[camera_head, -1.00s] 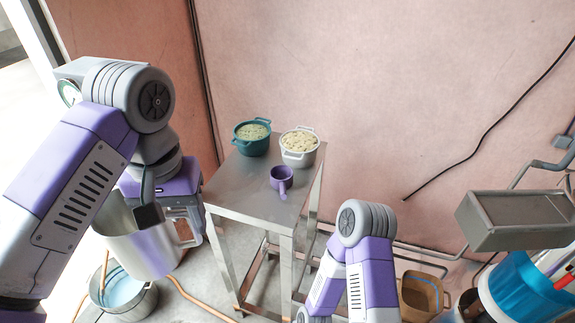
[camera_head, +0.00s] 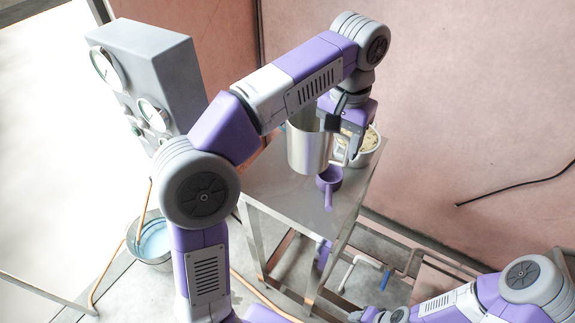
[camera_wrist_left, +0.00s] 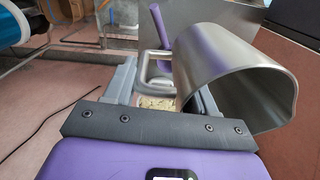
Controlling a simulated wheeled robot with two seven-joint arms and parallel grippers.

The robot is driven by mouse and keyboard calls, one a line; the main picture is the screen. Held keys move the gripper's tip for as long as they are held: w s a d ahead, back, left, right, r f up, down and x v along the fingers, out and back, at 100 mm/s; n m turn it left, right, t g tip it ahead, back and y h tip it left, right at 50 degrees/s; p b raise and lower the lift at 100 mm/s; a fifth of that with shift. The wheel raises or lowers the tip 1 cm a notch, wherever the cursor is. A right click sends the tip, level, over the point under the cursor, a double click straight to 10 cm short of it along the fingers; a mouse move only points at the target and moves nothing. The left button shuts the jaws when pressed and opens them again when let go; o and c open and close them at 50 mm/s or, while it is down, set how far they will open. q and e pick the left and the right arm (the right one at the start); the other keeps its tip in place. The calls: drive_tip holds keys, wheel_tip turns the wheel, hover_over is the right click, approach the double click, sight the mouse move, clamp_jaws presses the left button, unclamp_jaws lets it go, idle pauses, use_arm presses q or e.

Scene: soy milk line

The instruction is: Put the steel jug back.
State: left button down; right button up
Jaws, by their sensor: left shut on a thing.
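The steel jug (camera_head: 308,150) hangs from my left gripper (camera_head: 347,140), above the steel table (camera_head: 265,182). In the left wrist view the jug (camera_wrist_left: 235,80) is to the right, its wide open mouth facing the camera side. My left gripper (camera_wrist_left: 165,92) is shut on the jug's handle (camera_wrist_left: 143,80). In the head view, I cannot tell whether the jug's base touches the table top.
A purple scoop (camera_head: 329,180) lies on the table, just right of the jug. A pale pot of beans (camera_head: 371,155) stands behind the gripper. A grey gauge box (camera_head: 165,75) is at the upper left. A metal basin (camera_head: 152,245) with liquid stands on the floor at the left.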

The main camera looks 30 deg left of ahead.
use_arm(q)
drive_tip(key=w+a+f+n+p, duration=0.1)
drive_tip(key=w+a+f, duration=0.45)
drive_tip(key=a, duration=0.55)
wheel_tip(320, 180, down, 11)
drive_tip(key=b, duration=0.2)
drive_tip(key=shift+a, duration=0.15)
drive_tip(key=shift+f, duration=0.1)
drive_tip(key=shift+f, duration=0.15)
drive_tip(key=shift+c, duration=1.8)
unclamp_jaws()
wheel_tip(320, 180, up, 12)
drive_tip(key=p, duration=0.3)
drive_tip(key=shift+r, duration=0.25)
